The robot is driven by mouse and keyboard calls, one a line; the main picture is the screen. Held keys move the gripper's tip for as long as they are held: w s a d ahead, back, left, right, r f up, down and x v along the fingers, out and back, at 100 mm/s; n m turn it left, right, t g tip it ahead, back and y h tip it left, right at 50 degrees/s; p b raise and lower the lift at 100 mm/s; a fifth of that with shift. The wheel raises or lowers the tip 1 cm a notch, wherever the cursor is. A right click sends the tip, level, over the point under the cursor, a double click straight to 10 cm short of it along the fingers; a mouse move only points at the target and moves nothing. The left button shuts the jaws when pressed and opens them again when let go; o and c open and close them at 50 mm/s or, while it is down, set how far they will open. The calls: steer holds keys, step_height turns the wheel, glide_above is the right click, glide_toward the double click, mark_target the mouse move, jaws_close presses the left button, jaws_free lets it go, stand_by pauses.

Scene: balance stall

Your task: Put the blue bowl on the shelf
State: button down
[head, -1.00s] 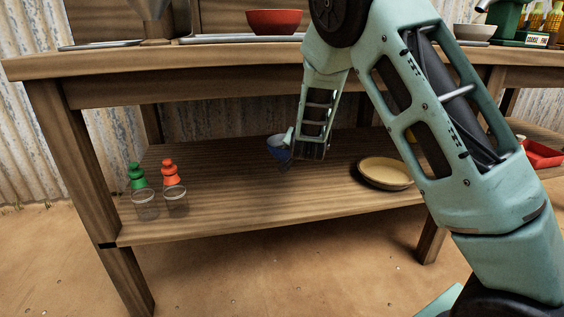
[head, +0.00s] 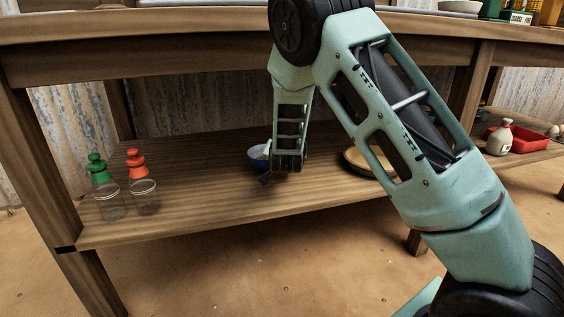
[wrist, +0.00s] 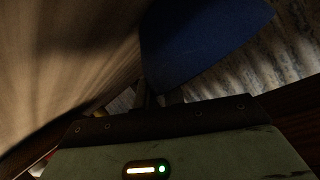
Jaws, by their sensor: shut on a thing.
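The blue bowl (head: 257,157) shows in the head view at the lower shelf (head: 215,195) of the wooden stall, partly hidden by my arm's end. In the wrist view the bowl (wrist: 205,42) is a large dark-blue shape just beyond the fingers, with its edge between them. My gripper (wrist: 160,98) is shut on the bowl. In the head view my gripper (head: 267,172) is low over the shelf. Whether the bowl's base touches the shelf cannot be told.
A yellow dish (head: 356,160) sits right of my gripper, partly behind my arm. A green bottle (head: 99,170), an orange bottle (head: 136,164) and two clear cups stand at the shelf's left. The tabletop edge (head: 180,24) is overhead. Bare shelf lies between cups and bowl.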

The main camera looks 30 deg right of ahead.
steer(key=shift+f, duration=0.1)
steer(key=shift+f, duration=0.1)
steer(key=c, duration=1.5)
jaws_free()
